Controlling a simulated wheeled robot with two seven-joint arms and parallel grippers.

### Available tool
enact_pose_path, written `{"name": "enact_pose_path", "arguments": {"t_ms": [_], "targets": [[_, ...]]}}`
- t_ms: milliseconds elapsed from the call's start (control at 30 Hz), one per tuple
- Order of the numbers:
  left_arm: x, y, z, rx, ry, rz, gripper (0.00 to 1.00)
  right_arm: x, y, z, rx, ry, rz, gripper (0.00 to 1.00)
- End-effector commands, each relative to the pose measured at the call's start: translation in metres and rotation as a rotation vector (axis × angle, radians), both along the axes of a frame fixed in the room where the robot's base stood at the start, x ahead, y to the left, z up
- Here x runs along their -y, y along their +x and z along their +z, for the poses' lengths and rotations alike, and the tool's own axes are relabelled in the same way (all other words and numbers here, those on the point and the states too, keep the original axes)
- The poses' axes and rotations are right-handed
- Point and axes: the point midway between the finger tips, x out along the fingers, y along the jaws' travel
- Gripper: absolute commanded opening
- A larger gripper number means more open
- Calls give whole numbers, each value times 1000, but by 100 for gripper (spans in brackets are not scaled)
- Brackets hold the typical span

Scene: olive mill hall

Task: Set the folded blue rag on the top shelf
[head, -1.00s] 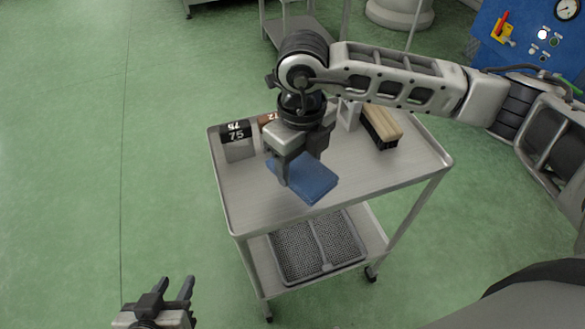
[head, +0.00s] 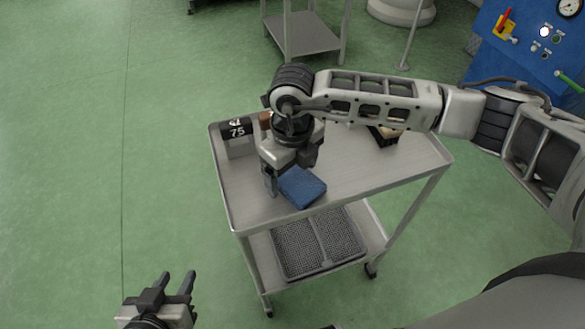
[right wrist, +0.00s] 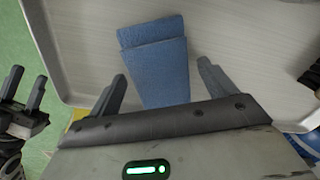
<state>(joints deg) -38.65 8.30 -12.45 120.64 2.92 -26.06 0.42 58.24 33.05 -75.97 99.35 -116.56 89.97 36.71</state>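The folded blue rag (head: 303,188) lies on the upper shelf (head: 350,178) of a metal cart, near its front edge. My right gripper (head: 290,172) is low over it, pointing down and covering its far side. In the right wrist view, the rag (right wrist: 155,65) shows a folded layer and reaches between the two parted fingers of my right gripper (right wrist: 162,85). The left finger is close to its edge; a small gap shows at the right finger. Whether the left finger touches cannot be told. My left gripper (head: 176,283) is open and empty, low in front of the cart.
A grey block marked 75 (head: 238,140) stands left of my right gripper. A brush (head: 385,135) lies behind my right forearm. Dark mesh trays (head: 318,243) sit on the lower shelf.

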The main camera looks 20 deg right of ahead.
Motion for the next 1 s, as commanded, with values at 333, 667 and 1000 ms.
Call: {"name": "enact_pose_path", "arguments": {"t_ms": [333, 667, 1000], "targets": [[0, 1, 7, 3, 2, -1, 36, 0, 0, 6, 0, 0, 0, 83], [0, 1, -1, 3, -2, 1, 36, 0, 1, 64, 6, 2, 1, 83], [1, 2, 0, 10, -9, 1, 36, 0, 0, 118, 2, 0, 1, 83]]}}
